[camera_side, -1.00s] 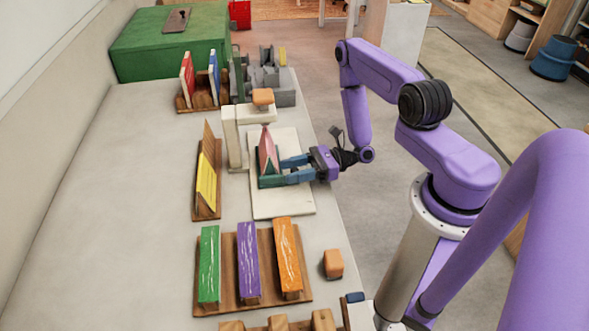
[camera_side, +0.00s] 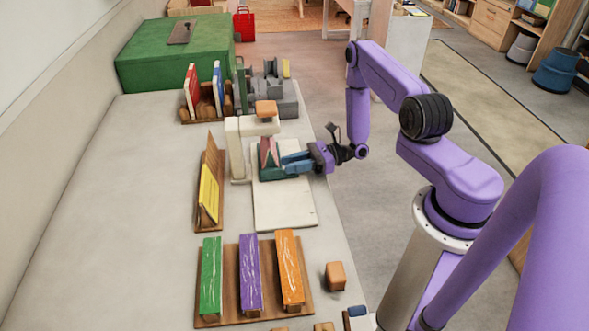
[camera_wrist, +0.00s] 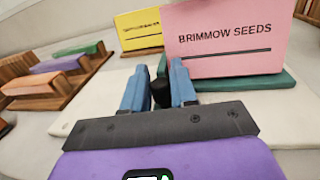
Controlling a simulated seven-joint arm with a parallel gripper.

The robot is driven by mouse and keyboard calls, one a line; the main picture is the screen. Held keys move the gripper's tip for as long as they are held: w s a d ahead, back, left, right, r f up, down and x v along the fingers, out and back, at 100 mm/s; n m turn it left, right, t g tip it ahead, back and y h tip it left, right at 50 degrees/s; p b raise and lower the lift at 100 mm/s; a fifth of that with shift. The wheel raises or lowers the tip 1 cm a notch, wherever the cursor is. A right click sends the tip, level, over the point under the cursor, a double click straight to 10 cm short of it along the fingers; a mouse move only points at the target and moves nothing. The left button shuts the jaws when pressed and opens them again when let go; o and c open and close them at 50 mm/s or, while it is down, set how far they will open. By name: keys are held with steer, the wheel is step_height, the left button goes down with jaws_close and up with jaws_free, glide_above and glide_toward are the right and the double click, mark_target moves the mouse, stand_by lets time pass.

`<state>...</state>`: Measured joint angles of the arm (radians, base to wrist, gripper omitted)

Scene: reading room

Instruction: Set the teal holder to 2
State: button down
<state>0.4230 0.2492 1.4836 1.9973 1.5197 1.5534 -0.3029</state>
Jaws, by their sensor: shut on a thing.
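The teal holder (camera_side: 278,174) sits on the white board, beside the white post. The holder also shows in the wrist view (camera_wrist: 275,82). A pink card (camera_wrist: 226,38) reading "BRIMMOW SEEDS" stands in it; in the side view the card (camera_side: 269,152) is partly hidden by the post's arm. My gripper (camera_side: 284,164) reaches in from the right at the holder's side. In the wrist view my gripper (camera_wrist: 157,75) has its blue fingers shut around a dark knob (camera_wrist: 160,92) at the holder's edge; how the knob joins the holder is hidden. I see no number marks.
The white post (camera_side: 235,150) carries an orange block (camera_side: 266,108) on its overhanging arm. A yellow card (camera_side: 208,194) stands on a wooden stand to the left. A wooden rack (camera_side: 275,312) holds green, purple and orange blocks in front. The front part of the white board (camera_side: 285,208) is clear.

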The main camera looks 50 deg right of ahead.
steer(key=shift+w+d, duration=0.2)
steer(key=shift+d, duration=0.1)
steer(key=c, duration=1.1)
jaws_free()
steer(key=shift+o, duration=0.4)
steer(key=v, duration=1.7)
steer(key=shift+s, duration=0.3)
steer(key=shift+r, duration=0.1)
